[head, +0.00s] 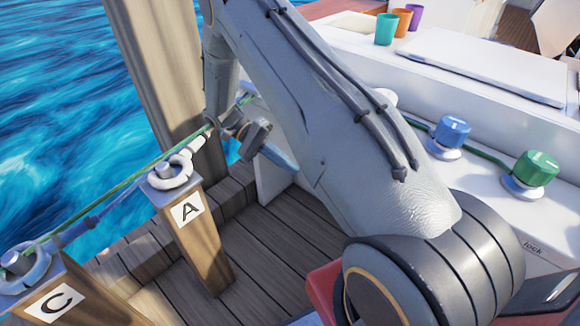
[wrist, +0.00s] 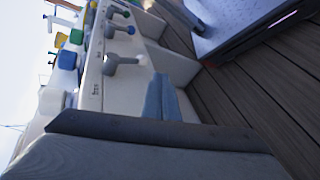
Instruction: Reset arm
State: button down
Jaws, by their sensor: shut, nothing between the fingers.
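My arm crosses the middle of the head view from the lower right to the upper left. My gripper (head: 278,157) shows as a small blue-grey tip behind the arm's edge, near the side of the white console (head: 270,184). In the wrist view the blue-grey fingers of my gripper (wrist: 162,97) are together and hold nothing. They point toward the console face, which has levers on it. The arm hides part of the console in the head view.
Wooden posts marked A (head: 200,230) and C (head: 75,295) stand at left with rings and a green line. A blue knob (head: 452,131) and a green knob (head: 536,168) top the console. A lever (wrist: 124,65) projects from its face. Deck planks (head: 262,250) are bare.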

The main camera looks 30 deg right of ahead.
jog(key=s+a+r+n+t+y, duration=0.35)
jog(key=s+a+r, duration=0.3)
jog(key=r, duration=0.35)
jog(key=s+a+r+n+t+y, duration=0.2)
jog(key=s+a+r+n+t, duration=0.25)
jog(key=a+r, duration=0.35)
jog(key=s+a+r+n+t+y, duration=0.2)
jog(key=s+r+n+t+y, duration=0.1)
jog(key=s, duration=0.6)
jog(key=d+r+m+p, duration=0.3)
jog(key=d+r+p, duration=0.6)
jog(key=p, duration=0.9)
jog(key=shift+d+r+h+p, duration=0.25)
jog(key=shift+r+h, duration=0.2)
jog(key=shift+r, duration=0.45)
jog(key=shift+a, duration=0.1)
